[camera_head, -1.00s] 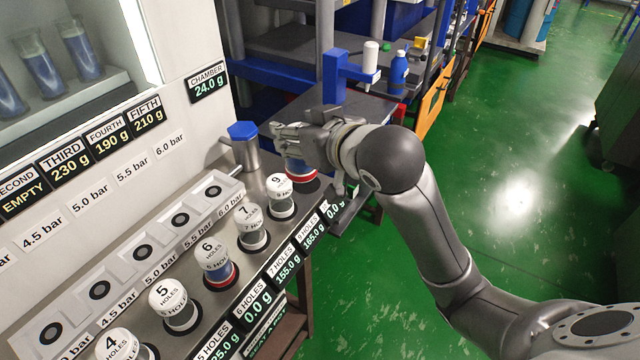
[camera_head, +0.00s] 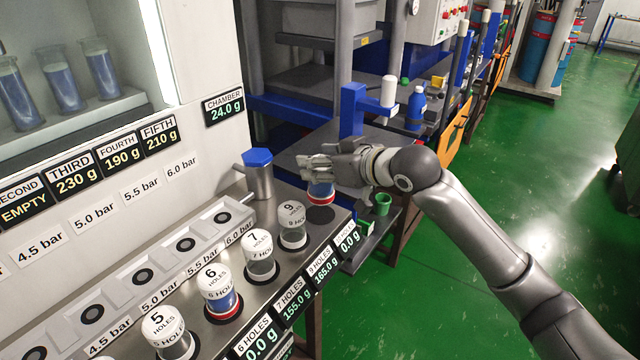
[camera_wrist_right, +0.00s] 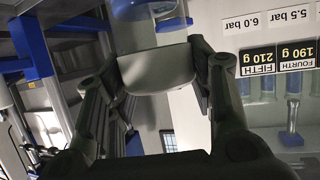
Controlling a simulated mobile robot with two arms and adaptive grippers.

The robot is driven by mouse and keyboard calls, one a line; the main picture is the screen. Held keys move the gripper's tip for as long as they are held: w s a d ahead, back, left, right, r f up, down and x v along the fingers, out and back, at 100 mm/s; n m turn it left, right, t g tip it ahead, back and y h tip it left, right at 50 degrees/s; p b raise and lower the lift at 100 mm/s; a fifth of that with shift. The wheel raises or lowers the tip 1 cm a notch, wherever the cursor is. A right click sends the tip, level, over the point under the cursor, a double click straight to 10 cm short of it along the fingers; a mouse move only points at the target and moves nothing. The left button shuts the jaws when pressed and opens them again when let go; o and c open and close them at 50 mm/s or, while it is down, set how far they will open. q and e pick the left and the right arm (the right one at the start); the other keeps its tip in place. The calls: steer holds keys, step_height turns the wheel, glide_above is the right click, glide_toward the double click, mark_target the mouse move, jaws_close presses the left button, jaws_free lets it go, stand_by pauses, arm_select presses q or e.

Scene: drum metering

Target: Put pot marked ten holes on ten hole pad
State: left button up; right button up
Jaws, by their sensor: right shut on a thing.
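My right gripper (camera_head: 318,168) is shut on a pot (camera_head: 321,193) at the far end of the pot row, beyond the pot marked nine holes (camera_head: 291,222). The held pot shows blue contents and a red band low down; its marking is hidden by the fingers. It is upright over a dark round pad (camera_head: 327,217); I cannot tell whether it touches. The display by this end (camera_head: 348,239) reads 0.0 g. In the right wrist view, a bluish clear part of the pot (camera_wrist_right: 145,9) shows beyond the fingers. My left gripper is not in view.
Pots marked seven (camera_head: 259,259), six (camera_head: 218,290) and five (camera_head: 168,332) stand along the metal bench. A blue-topped metal post (camera_head: 258,175) stands behind the row. A green cup (camera_head: 382,203) and blue bottle (camera_head: 416,108) are to the right.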

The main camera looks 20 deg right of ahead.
steer(key=shift+w+d+f+p, duration=0.2)
steer(key=shift+w+f, duration=0.6)
steer(key=shift+f, duration=0.7)
steer(key=shift+w+d+f+p, duration=0.1)
steer(key=shift+w+d+f, duration=0.15)
steer(key=shift+w+f, duration=0.95)
steer(key=shift+w+d+f+p, duration=0.2)
steer(key=shift+w+f, duration=0.25)
steer(key=shift+f, duration=1.35)
steer(key=o, duration=1.2)
steer(key=shift+f, duration=0.2)
steer(key=shift+o, duration=0.2)
steer(key=shift+r, duration=0.1)
steer(key=shift+s+r, duration=0.1)
steer(key=shift+s, duration=0.05)
steer(key=b+v, duration=0.1)
steer(key=v, duration=1)
steer(key=shift+s+d, duration=0.2)
steer(key=shift+s, duration=0.1)
steer(key=shift+r, duration=0.1)
